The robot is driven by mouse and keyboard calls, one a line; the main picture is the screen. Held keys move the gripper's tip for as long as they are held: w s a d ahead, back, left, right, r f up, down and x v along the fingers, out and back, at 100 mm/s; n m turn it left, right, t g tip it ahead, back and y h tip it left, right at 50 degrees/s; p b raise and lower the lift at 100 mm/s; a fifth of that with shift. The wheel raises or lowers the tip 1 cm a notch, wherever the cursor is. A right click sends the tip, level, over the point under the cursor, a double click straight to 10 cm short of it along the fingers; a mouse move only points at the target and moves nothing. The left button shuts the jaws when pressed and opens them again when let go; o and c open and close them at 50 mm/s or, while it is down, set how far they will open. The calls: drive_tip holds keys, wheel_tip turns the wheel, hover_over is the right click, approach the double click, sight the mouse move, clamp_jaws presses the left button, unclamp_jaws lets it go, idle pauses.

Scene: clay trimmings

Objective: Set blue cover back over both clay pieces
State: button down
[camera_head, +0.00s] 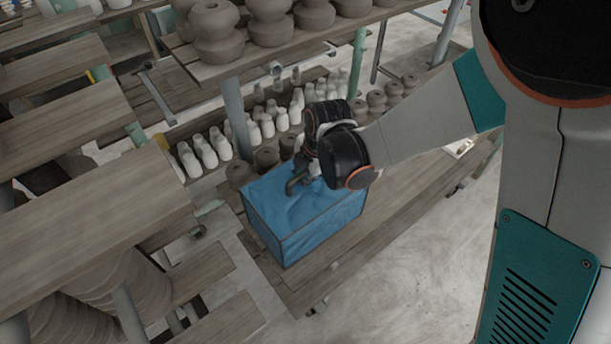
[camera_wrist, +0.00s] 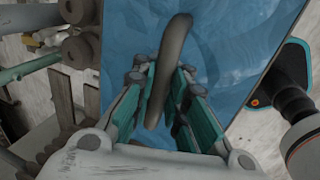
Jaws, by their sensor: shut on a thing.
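The blue cover (camera_head: 290,222) is a box shape with a wrinkled blue skin and dark edges, over the wooden bench (camera_head: 405,205) in the head view. I cannot tell if its lower edge touches the bench. My gripper (camera_head: 303,176) is at its top. In the wrist view the blue top (camera_wrist: 232,40) lies below my gripper (camera_wrist: 168,88), whose teal-lined fingers are shut on the brown curved handle (camera_wrist: 175,42). The two clay pieces cannot be made out; anything under the cover is hidden.
White bottles (camera_head: 208,152) and brown clay pots (camera_head: 267,158) stand in rows just behind the cover. A shelf above holds large stacked pots (camera_head: 215,35). A grey post (camera_head: 237,118) rises close behind. Wooden shelves (camera_head: 90,225) are at left; open floor (camera_head: 420,285) lies in front.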

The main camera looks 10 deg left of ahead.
drive_tip(key=c, duration=2.1)
unclamp_jaws()
drive_tip(key=shift+f, duration=0.15)
drive_tip(key=o, duration=0.5)
drive_tip(key=p+v, duration=0.7)
drive_tip(key=v, duration=0.5)
drive_tip(key=shift+s, duration=0.1)
